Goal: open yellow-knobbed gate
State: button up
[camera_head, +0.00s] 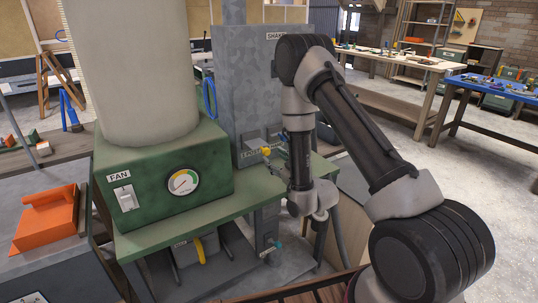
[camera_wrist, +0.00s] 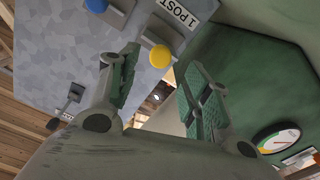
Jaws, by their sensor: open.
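The yellow knob (camera_head: 265,151) sits on a small grey fitting low on the tall grey panel, beside a white label that reads "1 POST" in the wrist view. In the wrist view the yellow knob (camera_wrist: 160,57) shows between and beyond my fingertips, with a grey bar behind it. My gripper (camera_wrist: 163,62) is open, with one finger on each side of the knob in the picture. I cannot tell how far apart they are in depth; no contact is visible.
A green fan box (camera_head: 150,195) with a gauge and switch stands left on the green bench. A blue knob (camera_wrist: 97,5) sits on the panel (camera_wrist: 65,50) near the yellow one. A yellow-handled item (camera_head: 200,250) is under the bench. An orange box (camera_head: 45,218) lies far left.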

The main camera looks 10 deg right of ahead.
jog(key=v, duration=0.5)
jog(key=s+d+f+m+g+h, duration=0.1)
jog(key=s+f+g, duration=0.25)
jog(key=f, duration=0.35)
jog(key=s+f+g+h, duration=0.1)
jog(key=s+f+g, duration=0.1)
jog(key=f+g, duration=0.35)
jog(key=s+d+f+m+g+h, duration=0.1)
jog(key=s+d+m+g+h, duration=0.1)
jog(key=s+d+g, duration=0.35)
jog(key=s+d+r+m, duration=0.1)
jog(key=s+r, duration=0.6)
jog(key=r, duration=0.6)
jog(key=s+d+r+m+t+h, duration=0.1)
jog(key=s+d+r, duration=0.1)
jog(key=s+r, duration=0.5)
jog(key=s+d+r+m, duration=0.1)
jog(key=s+r, duration=0.6)
jog(key=r, duration=1.1)
jog(key=shift+s+d+r+m+t+h, duration=0.3)
jog(key=shift+d+r+m+t, duration=0.1)
jog(key=shift+m, duration=0.2)
